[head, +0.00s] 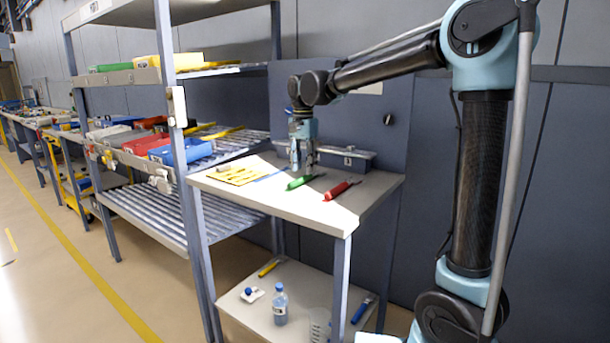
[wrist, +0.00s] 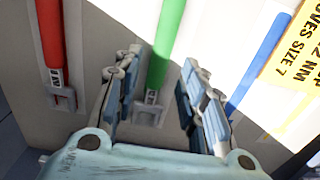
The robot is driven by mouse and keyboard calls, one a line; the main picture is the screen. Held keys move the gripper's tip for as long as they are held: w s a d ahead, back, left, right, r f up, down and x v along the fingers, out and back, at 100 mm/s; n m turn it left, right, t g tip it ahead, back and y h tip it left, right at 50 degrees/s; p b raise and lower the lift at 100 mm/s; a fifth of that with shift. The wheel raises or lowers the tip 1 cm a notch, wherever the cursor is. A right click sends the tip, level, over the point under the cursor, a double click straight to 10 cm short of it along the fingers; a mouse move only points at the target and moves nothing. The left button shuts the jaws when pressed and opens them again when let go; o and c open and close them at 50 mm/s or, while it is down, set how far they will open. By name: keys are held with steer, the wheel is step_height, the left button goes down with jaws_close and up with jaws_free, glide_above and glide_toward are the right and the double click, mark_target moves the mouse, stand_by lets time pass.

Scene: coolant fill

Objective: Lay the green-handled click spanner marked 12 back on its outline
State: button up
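The green-handled spanner (head: 300,182) lies on the upper bench top, and in the wrist view its green handle (wrist: 168,45) runs up from a grey metal head (wrist: 150,112). No number can be read on it. My gripper (head: 302,168) is over the bench near the spanner. In the wrist view my gripper (wrist: 157,68) is open, with one finger on each side of the spanner and space between the fingers and the handle. Whether the fingers are level with the handle is unclear.
A red-handled spanner (head: 341,190) lies right of the green one. A yellow printed card (head: 238,174) and a blue strip (wrist: 258,62) lie on the other side. A grey box (head: 345,157) stands behind. The lower shelf holds a bottle (head: 280,304). The bench's front corner is clear.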

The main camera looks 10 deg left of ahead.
step_height(320, 180, up, 8)
steer(key=shift+r, duration=0.25)
steer(key=shift+n+t, duration=0.3)
steer(key=shift+n, duration=0.3)
steer(key=d+f, duration=0.1)
steer(key=d, duration=0.4)
steer(key=s+d+f, duration=0.1)
steer(key=d, duration=0.3)
steer(key=s+d+f, duration=0.1)
steer(key=d, duration=0.4)
steer(key=shift+d+f, duration=0.1)
steer(key=shift+d, duration=0.2)
steer(key=s+d+f+n, duration=0.1)
steer(key=s+d+f, duration=0.3)
steer(key=d, duration=0.3)
steer(key=s+d+f+t, duration=0.1)
steer(key=s+d+f, duration=0.3)
steer(key=d+f, duration=0.15)
steer(key=s+d+f+n, duration=0.1)
steer(key=s+d+f, duration=0.3)
steer(key=d, duration=0.3)
steer(key=s+d+f, duration=0.3)
steer(key=s+f, duration=0.1)
steer(key=f, duration=0.2)
steer(key=s+d+f+n, duration=0.1)
steer(key=s+d+f, duration=0.3)
steer(key=s+f, duration=0.1)
steer(key=shift+s+f+n+t, duration=0.15)
steer(key=shift+f+n+t, duration=0.15)
steer(key=shift+f, duration=0.4)
